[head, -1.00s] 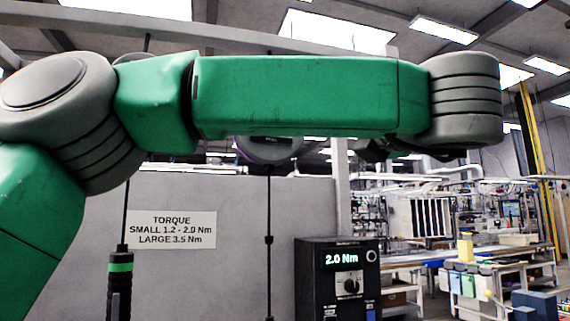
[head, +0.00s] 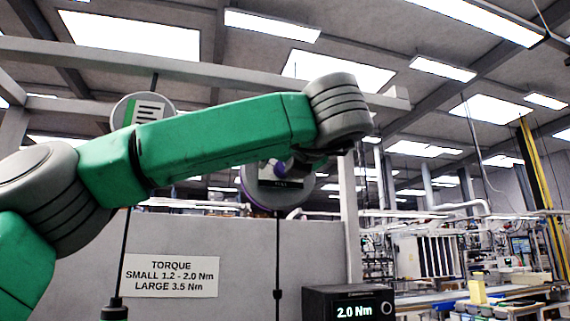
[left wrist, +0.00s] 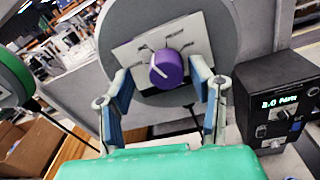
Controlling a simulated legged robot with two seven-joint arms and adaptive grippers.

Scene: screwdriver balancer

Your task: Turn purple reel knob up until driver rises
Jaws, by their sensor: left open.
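The purple-rimmed reel (head: 252,196) hangs from the overhead beam, partly behind my left arm in the head view. Its purple knob (left wrist: 167,68) faces the left wrist camera, with a white pointer line on a pale plate. My left gripper (left wrist: 160,88) is open, with one finger on each side of the knob; I cannot tell whether either touches it. In the head view the left gripper (head: 312,160) is mostly hidden under the wrist. A cable (head: 278,240) runs down from the purple reel; the driver on it is out of view.
A second reel (head: 125,108) with green hangs at the left, its cable leading to a driver top (head: 115,312). A torque sign (head: 170,276) is on the grey panel. A black controller (head: 350,300) reads 2.0 Nm.

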